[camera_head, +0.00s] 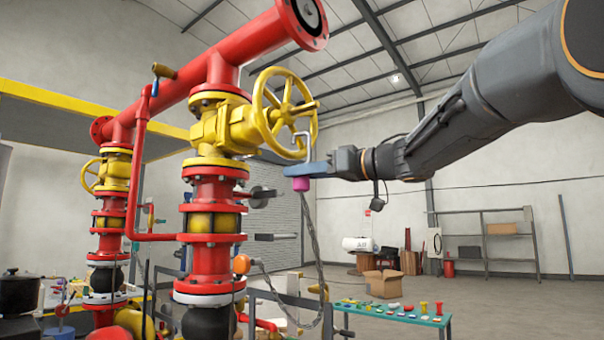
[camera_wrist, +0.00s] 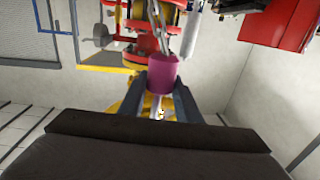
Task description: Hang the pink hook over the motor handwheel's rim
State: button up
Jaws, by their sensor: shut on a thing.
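The pink hook's grip (camera_head: 301,184) is held upright between the fingers of my gripper (camera_head: 303,170), and its thin steel hook (camera_head: 308,143) rises above them. The hook's bent top is at the lower right rim of the yellow motor handwheel (camera_head: 262,112). I cannot tell whether it is over the rim or only in front of it. In the wrist view the pink grip (camera_wrist: 163,73) sits between both fingers. Some yellow (camera_wrist: 130,105) shows behind the fingers there, partly hidden. A chain (camera_head: 316,240) hangs down from near the grip.
The handwheel is on a yellow valve (camera_head: 222,127) on a red pipe column (camera_head: 212,258). Small levers (camera_head: 264,196) stick out below the wheel. A teal table (camera_head: 392,315) with small parts stands lower right. The air right of the wheel is free apart from my arm.

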jog(key=shift+w+a, duration=0.15)
jog(key=shift+a, duration=0.05)
jog(key=shift+p+x, duration=1)
jog(key=shift+x, duration=0.7)
jog(key=shift+w, duration=0.2)
jog(key=shift+f, duration=0.25)
jog(key=shift+f+b, duration=0.55)
jog(key=shift+f, duration=0.5)
jog(key=o, duration=1.2)
jog(key=shift+d, duration=0.1)
